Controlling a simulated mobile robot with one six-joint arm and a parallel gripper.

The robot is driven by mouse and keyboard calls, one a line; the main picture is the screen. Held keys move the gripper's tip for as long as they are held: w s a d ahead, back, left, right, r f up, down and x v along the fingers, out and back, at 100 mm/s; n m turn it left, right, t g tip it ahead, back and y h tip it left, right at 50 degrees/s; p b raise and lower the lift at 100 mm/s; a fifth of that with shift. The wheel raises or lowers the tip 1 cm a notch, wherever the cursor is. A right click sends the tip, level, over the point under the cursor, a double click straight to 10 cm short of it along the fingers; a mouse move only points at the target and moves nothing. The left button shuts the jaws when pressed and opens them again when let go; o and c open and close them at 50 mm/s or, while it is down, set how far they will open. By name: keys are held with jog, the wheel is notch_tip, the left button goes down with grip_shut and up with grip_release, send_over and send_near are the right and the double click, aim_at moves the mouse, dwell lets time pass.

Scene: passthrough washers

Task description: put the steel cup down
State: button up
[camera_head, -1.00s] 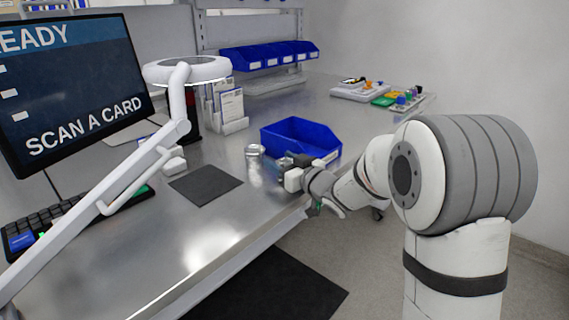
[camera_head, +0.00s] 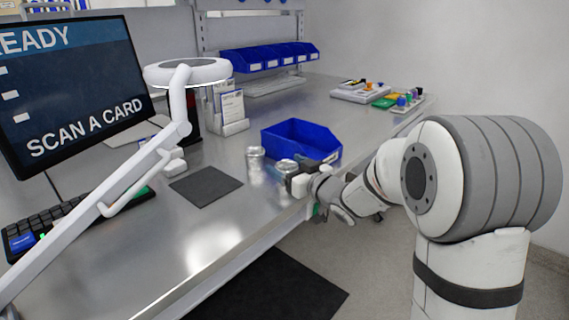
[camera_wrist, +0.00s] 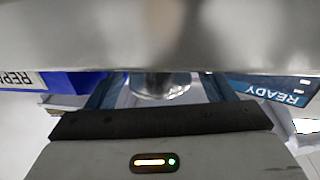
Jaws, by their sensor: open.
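One steel cup (camera_head: 286,166) stands on the metal bench (camera_head: 215,225) close to its right edge, in front of the blue bin. My gripper (camera_head: 296,175) is right beside this cup at the bench edge. In the upside-down wrist view the cup (camera_wrist: 160,84) shows between the two spread fingers, with its lower part against the bench surface. The fingers are open, and I see no clear contact with the cup. A second steel cup or can (camera_head: 255,156) stands a little to the left. The head view partly hides the near cup behind my gripper.
An open blue bin (camera_head: 301,140) stands just behind the cups. A dark mat (camera_head: 204,186) lies to the left. A white lamp arm (camera_head: 130,180), keyboard (camera_head: 60,225) and monitor (camera_head: 70,90) are further left. The bench front is clear.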

jog(key=s+d+f+m+g+h, duration=0.1)
jog(key=s+d+f+m+h, duration=0.2)
jog(key=s+d+h, duration=0.5)
jog(key=s+d+f+m+g+h, duration=0.25)
jog(key=s+d+h, duration=0.2)
jog(key=d, duration=0.55)
jog(key=s+f+m+g, duration=0.3)
jog(key=s+g, duration=0.5)
jog(key=s, duration=1.3)
jog(key=shift+a+f, duration=0.2)
jog(key=shift+f, duration=0.5)
jog(key=shift+y, duration=0.25)
